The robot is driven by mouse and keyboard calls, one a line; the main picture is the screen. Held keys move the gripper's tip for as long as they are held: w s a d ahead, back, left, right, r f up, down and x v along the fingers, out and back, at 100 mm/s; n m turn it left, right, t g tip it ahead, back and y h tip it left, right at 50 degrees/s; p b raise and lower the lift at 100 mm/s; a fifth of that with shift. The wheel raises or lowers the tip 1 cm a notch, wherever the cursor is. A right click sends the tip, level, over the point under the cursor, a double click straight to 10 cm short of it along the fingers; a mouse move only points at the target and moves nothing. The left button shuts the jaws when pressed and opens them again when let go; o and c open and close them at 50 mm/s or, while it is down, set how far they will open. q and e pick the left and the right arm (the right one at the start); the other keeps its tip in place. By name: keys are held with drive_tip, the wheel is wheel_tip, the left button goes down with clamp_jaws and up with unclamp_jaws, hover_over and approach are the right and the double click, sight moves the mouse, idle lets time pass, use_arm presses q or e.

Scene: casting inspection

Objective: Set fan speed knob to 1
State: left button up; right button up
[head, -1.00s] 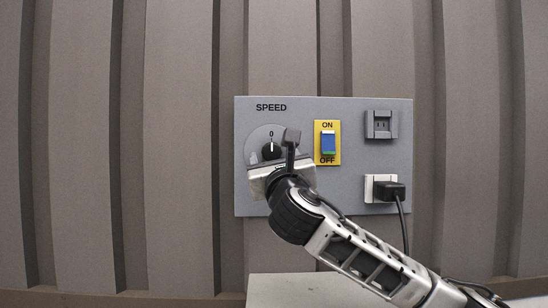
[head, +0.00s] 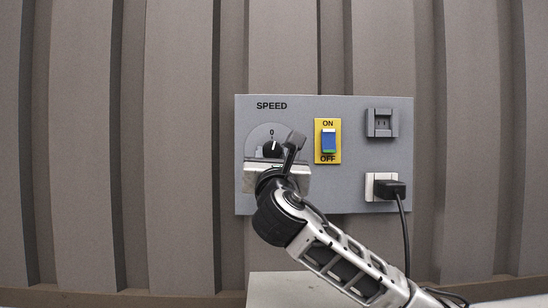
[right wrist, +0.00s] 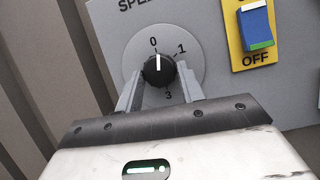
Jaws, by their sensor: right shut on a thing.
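The fan speed knob (head: 271,150) is black and round with a white pointer line, on a grey dial (head: 256,136) under the word SPEED. In the right wrist view the knob (right wrist: 157,72) has its pointer nearly straight up, close to the 0 and slightly towards the 1. The 3 shows below the knob; the 2 is not visible. My right gripper (right wrist: 158,85) has one finger on each side of the knob and is shut on it. In the head view my right gripper (head: 274,160) covers the dial's lower part. My left gripper is not in view.
A yellow plate with a blue and green ON/OFF switch (head: 328,141) is right of the dial. An empty socket (head: 382,123) is at upper right. A black plug (head: 390,189) with a hanging cable sits in the lower socket. The wall left of the panel is clear.

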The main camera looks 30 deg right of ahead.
drive_tip(key=m+h, duration=0.1)
drive_tip(key=m, duration=0.1)
drive_tip(key=m+g+h, duration=0.1)
drive_tip(key=m, duration=0.1)
drive_tip(key=m+g+h, duration=0.1)
drive_tip(key=m, duration=0.1)
drive_tip(key=shift+w+a+m, duration=0.15)
drive_tip(key=shift+a+m, duration=0.15)
drive_tip(key=shift+m, duration=0.1)
drive_tip(key=shift+a+r+m+g+h+p, duration=0.1)
drive_tip(key=shift+m+g+h+p, duration=0.45)
drive_tip(key=shift+m, duration=0.85)
drive_tip(key=shift+m+g+h+b, duration=0.1)
drive_tip(key=shift+m+g+h, duration=0.15)
drive_tip(key=shift+m+g, duration=0.9)
drive_tip(key=shift+m, duration=0.55)
drive_tip(key=o, duration=1)
drive_tip(key=b+v, duration=0.2)
drive_tip(key=v, duration=1.4)
drive_tip(key=shift+b, duration=0.3)
